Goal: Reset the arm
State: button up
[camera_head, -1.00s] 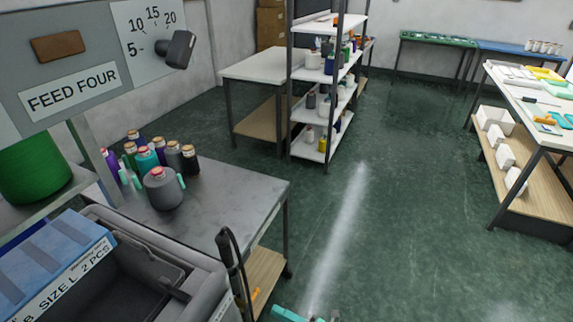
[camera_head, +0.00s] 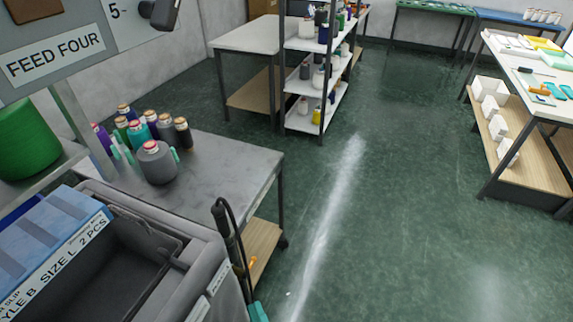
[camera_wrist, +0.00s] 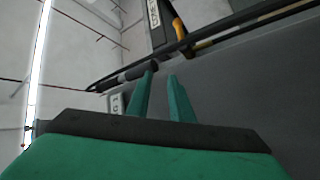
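My gripper (camera_wrist: 161,78) shows in the wrist view as two teal fingers with a clear gap between them. It is open, and I see nothing held in it. A dark grey panel and a black cable lie behind the fingertips. In the head view only a small teal part of my gripper (camera_head: 258,312) shows at the bottom edge, beside the grey bin. The rest of my arm is out of the picture there.
A grey bin (camera_head: 215,252) with a blue label box (camera_head: 50,245) stands at lower left. Yarn cones stand on a grey table (camera_head: 225,160) behind it. A shelf rack (camera_head: 322,100) and a right-hand table (camera_head: 515,70) stand farther off. Green floor (camera_head: 400,230) between is clear.

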jog(key=s+d+r+m+g+h, duration=0.2)
jog(key=s+d+r+m+h, duration=0.2)
jog(key=s+r+m, duration=0.4)
jog(key=s+d+r+m+g+h, duration=0.2)
jog(key=s+d+r+m+h, duration=0.2)
jog(key=s+r+m, duration=0.3)
jog(key=s+d+r, duration=0.1)
jog(key=s+r, duration=0.3)
jog(key=s, duration=0.4)
jog(key=shift+d+m+g+h, duration=0.25)
jog(key=shift+m+g+h, duration=0.05)
jog(key=shift+m+h, duration=0.1)
jog(key=shift+w+f, duration=0.1)
